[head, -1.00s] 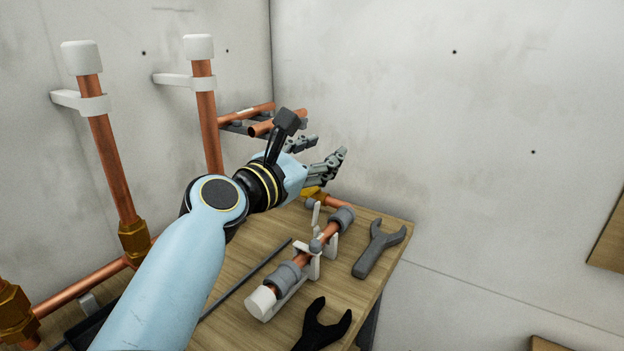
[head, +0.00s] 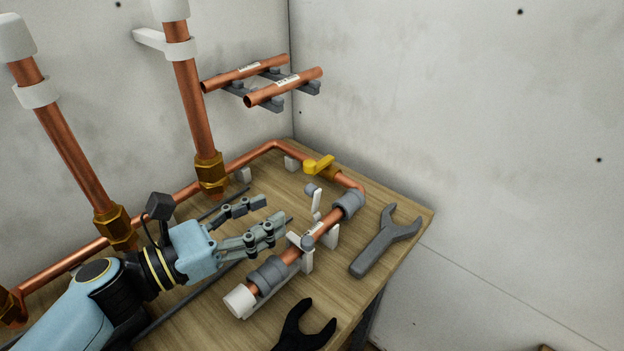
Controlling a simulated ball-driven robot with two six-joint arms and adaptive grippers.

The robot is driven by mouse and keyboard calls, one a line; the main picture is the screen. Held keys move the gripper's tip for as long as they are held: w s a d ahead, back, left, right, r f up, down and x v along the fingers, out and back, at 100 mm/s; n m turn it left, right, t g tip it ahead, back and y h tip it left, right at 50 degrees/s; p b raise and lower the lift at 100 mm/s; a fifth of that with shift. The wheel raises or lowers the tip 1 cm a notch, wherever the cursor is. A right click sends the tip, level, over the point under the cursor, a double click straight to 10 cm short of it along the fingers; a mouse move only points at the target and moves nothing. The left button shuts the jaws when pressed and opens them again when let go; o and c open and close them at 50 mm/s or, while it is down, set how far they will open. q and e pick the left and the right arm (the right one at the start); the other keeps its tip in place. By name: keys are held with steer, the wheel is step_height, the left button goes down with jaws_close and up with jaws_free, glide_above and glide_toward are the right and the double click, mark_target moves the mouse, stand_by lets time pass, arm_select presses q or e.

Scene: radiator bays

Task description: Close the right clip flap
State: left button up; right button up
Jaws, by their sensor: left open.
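A copper pipe (head: 325,226) with grey collars and a white end cap lies across white clips on the bench. One white clip flap (head: 317,202), with a grey knob at its top, stands upright at the farther, right part of the pipe. A second white flap (head: 295,239), also with a grey knob, sits nearer and lower against the pipe; I cannot tell if it is latched. My left gripper (head: 270,216) is open and empty, left of the pipe, with its fingers pointing right towards the clips. It appears apart from both flaps. My right gripper is not in view.
Two wrenches lie on the bench (head: 407,225), one grey (head: 384,242) and one black (head: 302,327). Vertical copper pipes (head: 190,105) rise at the left. Two short pipes (head: 284,86) rest on wall brackets.

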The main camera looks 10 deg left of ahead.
mark_target(316, 190)
arm_select(q)
steer(key=p+x, duration=0.1)
steer(key=x, duration=0.8)
steer(key=shift+w, duration=0.15)
steer(key=shift+w+d, duration=0.25)
steer(key=shift+d, duration=0.05)
steer(key=shift+c, duration=0.2)
steer(key=c, duration=0.7)
jaws_close()
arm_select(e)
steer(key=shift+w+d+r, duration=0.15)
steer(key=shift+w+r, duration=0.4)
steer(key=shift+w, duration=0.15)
arm_select(q)
steer(key=shift+d+f, duration=0.1)
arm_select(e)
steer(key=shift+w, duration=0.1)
